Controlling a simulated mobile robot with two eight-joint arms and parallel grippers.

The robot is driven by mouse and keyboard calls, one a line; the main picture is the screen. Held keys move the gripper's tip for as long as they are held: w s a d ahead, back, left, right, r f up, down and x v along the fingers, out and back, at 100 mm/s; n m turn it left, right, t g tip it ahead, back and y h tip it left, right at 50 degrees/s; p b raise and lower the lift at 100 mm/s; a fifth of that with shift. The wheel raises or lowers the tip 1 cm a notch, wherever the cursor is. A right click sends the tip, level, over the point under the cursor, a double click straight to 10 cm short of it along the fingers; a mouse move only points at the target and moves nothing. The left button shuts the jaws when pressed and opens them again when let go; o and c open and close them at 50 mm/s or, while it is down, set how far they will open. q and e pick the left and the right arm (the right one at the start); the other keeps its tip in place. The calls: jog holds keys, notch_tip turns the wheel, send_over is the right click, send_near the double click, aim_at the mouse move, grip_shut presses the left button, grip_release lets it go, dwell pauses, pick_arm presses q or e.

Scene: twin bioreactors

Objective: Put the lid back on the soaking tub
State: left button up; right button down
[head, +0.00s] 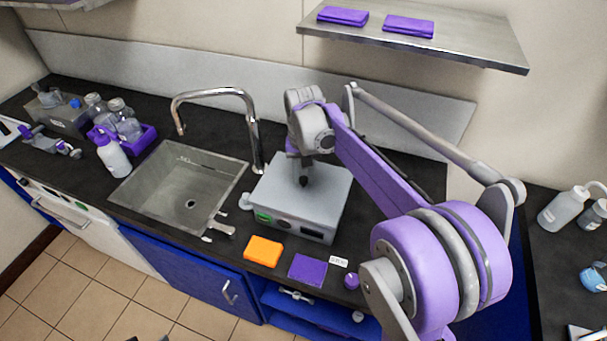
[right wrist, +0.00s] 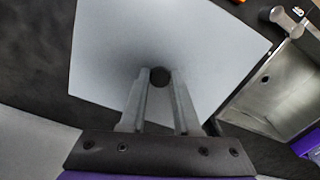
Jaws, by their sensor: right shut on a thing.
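The soaking tub (head: 290,228) is a grey box with a green-lit front panel, standing on the dark counter right of the sink. Its flat grey lid (head: 325,185) lies over the top of the tub, and I cannot tell whether any gap is left between them. The lid (right wrist: 210,55) fills the middle of the right wrist view. My right gripper (head: 303,166) points down over the lid, shut on its black knob (right wrist: 160,76). The knob sits between the fingertips in the right wrist view (right wrist: 160,92). My left gripper is not in view.
The steel sink (head: 150,190) and its tall tap (head: 257,130) stand close to the left. An orange sponge (head: 264,250), a purple cloth (head: 307,269) and a small purple knob-like item (head: 351,281) lie in front. A shelf (head: 470,45) overhangs behind.

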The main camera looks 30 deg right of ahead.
jog(key=shift+f, duration=0.1)
dwell(0.5)
jog(key=c, duration=0.6)
grip_release()
jog(key=shift+o, duration=0.5)
jog(key=o, duration=0.4)
jog(key=shift+r+p, duration=1.55)
jog(key=shift+r, duration=2)
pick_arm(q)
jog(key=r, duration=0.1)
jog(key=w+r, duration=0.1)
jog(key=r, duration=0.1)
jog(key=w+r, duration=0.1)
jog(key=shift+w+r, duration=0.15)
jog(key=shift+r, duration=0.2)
